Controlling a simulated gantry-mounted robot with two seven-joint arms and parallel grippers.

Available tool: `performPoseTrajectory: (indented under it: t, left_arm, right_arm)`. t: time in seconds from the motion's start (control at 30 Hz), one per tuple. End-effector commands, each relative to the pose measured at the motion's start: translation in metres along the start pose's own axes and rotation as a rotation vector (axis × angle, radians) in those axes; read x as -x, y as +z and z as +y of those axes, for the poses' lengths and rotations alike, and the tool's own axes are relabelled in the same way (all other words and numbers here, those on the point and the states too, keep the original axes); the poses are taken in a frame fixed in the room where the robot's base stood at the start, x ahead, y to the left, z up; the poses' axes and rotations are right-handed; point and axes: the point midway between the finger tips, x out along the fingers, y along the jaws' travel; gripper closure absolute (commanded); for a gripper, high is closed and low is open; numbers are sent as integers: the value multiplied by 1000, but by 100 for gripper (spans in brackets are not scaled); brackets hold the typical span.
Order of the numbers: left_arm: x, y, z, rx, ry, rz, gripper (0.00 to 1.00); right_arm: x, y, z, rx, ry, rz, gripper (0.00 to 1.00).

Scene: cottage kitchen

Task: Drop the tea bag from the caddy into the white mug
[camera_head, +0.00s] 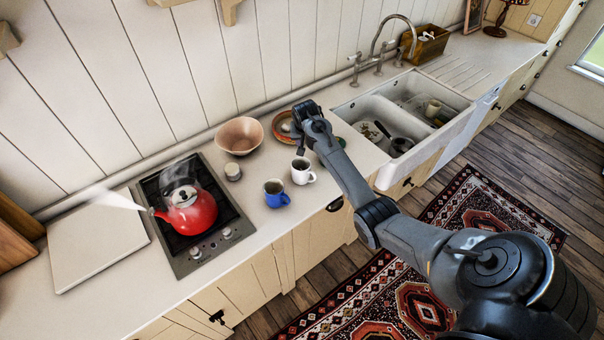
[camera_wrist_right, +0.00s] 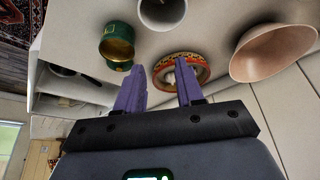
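The white mug (camera_head: 302,172) stands upright on the counter, just in front of my right gripper (camera_head: 301,146). What looks like the same mug shows at the top edge of the right wrist view (camera_wrist_right: 163,14). The green caddy (camera_wrist_right: 116,50) is open with a gold inside; in the head view my arm hides most of it. No tea bag can be made out. My right gripper's purple fingers (camera_wrist_right: 159,66) are spread apart with nothing visible between them, above the counter near the caddy. My left gripper is not in view.
A patterned dish (camera_head: 283,128) with a pale item lies behind the gripper, beside a pinkish bowl (camera_head: 239,136). A blue mug (camera_head: 275,194) and small jar (camera_head: 233,172) stand left of the white mug. A red kettle (camera_head: 191,212) steams on the hob. The sink (camera_head: 372,107) is right.

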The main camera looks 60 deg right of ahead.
Motion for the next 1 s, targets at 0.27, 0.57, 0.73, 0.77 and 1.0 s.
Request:
performPoseTrajectory:
  t: [0.27, 0.57, 0.73, 0.77, 1.0]
  left_arm:
    - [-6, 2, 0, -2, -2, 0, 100]
    - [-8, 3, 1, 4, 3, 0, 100]
    - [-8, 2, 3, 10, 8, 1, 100]
    - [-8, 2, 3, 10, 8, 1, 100]
    - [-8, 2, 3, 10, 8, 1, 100]
  right_arm:
    - [47, 0, 0, -1, -1, 3, 63]
    - [75, 0, 0, 0, 0, 1, 63]
    - [78, 0, 0, 0, 0, 0, 63]
    - [78, 0, 0, 0, 0, 0, 63]
    - [78, 0, 0, 0, 0, 0, 63]
